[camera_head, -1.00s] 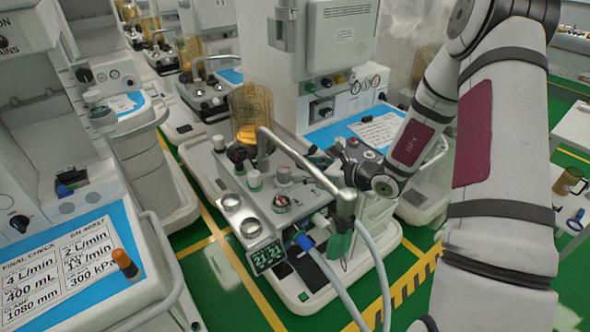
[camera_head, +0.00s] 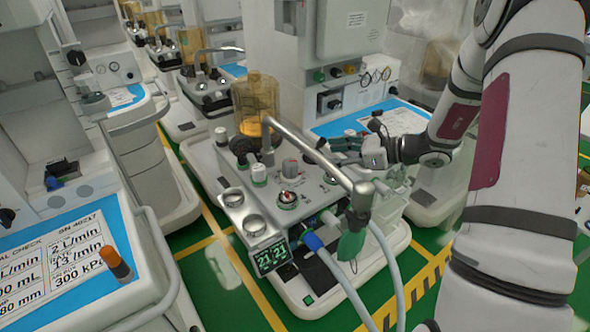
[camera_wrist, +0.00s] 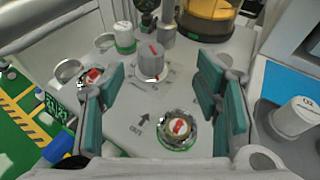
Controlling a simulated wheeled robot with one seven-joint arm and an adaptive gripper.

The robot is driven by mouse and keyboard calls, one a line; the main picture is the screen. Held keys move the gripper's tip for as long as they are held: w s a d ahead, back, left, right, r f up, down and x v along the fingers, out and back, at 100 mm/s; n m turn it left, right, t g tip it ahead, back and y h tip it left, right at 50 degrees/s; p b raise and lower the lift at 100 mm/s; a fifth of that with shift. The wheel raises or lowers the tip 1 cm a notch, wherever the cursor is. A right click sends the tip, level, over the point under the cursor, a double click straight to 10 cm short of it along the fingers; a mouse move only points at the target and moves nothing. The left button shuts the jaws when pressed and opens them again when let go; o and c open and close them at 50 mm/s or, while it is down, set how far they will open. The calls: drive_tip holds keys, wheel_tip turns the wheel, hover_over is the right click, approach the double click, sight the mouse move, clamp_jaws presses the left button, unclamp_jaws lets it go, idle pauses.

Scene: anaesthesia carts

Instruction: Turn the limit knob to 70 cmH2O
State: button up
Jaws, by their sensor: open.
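A round grey knob with a red line on top (camera_wrist: 150,62) stands on the light machine top in the wrist view. It also shows in the head view (camera_head: 290,168). I cannot read its scale or tell for certain that it is the limit knob. My gripper (camera_wrist: 161,80) is open and empty, its green-padded fingers spread to either side of this knob in the picture; the height gap is unclear. In the head view, my gripper (camera_head: 340,150) is to the right of the knob, clear of it. A red-marked dial with a green base (camera_wrist: 178,130) lies nearer the wrist camera.
A bent metal tube (camera_head: 315,155) crosses above the machine top. A white knob with a green ring (camera_head: 259,174), an amber canister (camera_head: 255,105) and a green digital display (camera_head: 270,255) are nearby. A blue mat (camera_head: 340,126) lies behind. The floor around is green.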

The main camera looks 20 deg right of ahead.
sight(296, 162)
drive_tip(key=w+a+f, duration=0.1)
drive_tip(key=w+a, duration=0.1)
drive_tip(key=a, duration=0.1)
drive_tip(key=w+a+f+g+b, duration=0.1)
drive_tip(key=w+a+f, duration=0.1)
drive_tip(key=w+a+f+n+g+b, duration=0.1)
drive_tip(key=w+a+f, duration=0.1)
drive_tip(key=a, duration=0.1)
drive_tip(key=shift+a+f+y, duration=0.25)
drive_tip(key=shift+a+y, duration=0.05)
drive_tip(key=shift+a, duration=0.05)
idle(0.4)
drive_tip(key=c, duration=1.2)
